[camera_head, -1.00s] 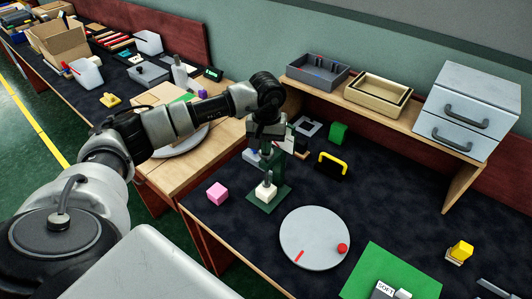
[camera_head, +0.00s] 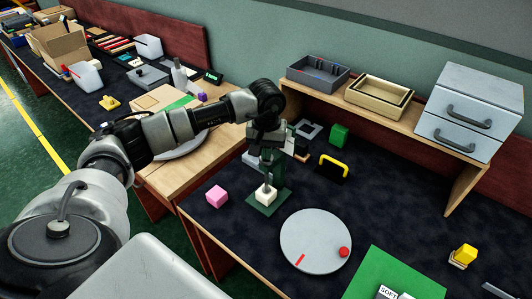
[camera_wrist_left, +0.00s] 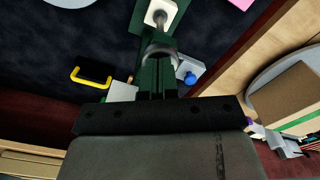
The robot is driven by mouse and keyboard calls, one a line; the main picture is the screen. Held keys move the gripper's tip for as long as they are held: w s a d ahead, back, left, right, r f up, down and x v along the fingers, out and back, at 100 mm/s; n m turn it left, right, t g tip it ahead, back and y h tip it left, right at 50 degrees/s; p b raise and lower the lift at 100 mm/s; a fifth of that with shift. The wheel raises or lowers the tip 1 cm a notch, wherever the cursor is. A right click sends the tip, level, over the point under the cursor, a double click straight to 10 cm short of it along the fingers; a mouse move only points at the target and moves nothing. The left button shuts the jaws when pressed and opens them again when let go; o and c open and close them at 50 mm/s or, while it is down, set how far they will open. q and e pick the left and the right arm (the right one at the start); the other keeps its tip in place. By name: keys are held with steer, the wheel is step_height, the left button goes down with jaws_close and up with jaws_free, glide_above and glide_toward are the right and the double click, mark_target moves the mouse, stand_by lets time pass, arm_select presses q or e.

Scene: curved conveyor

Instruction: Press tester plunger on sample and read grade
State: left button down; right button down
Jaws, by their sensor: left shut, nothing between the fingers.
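The tester is a green stand whose base plate (camera_head: 281,202) lies on the dark mat. A white block-shaped sample (camera_head: 265,195) sits on the base, and a slim plunger tip stands over it. Whether the tip touches the sample I cannot tell. My left gripper (camera_head: 270,158) is shut and empty, pointing down at the top of the tester. In the wrist view its closed fingers (camera_wrist_left: 157,78) are over the round grey plunger top (camera_wrist_left: 160,50), with the sample (camera_wrist_left: 158,14) beyond. The gripper hides part of the tester. No grade reading is legible. My right gripper is not in view.
A pink cube (camera_head: 217,196) lies left of the tester and a grey disc (camera_head: 316,241) lies in front. A yellow-handled black item (camera_head: 332,167) and a green block (camera_head: 339,133) are behind. A green mat (camera_head: 378,270) with a SOFT label lies front right. A shelf holds trays and drawers (camera_head: 468,100).

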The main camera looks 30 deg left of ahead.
arm_select(q)
steer(key=shift+s+f, duration=0.1)
steer(key=shift+f, duration=0.05)
step_height(320, 180, up, 9)
steer(key=p, duration=0.5)
stand_by(0.5)
steer(key=shift+d+f, duration=0.1)
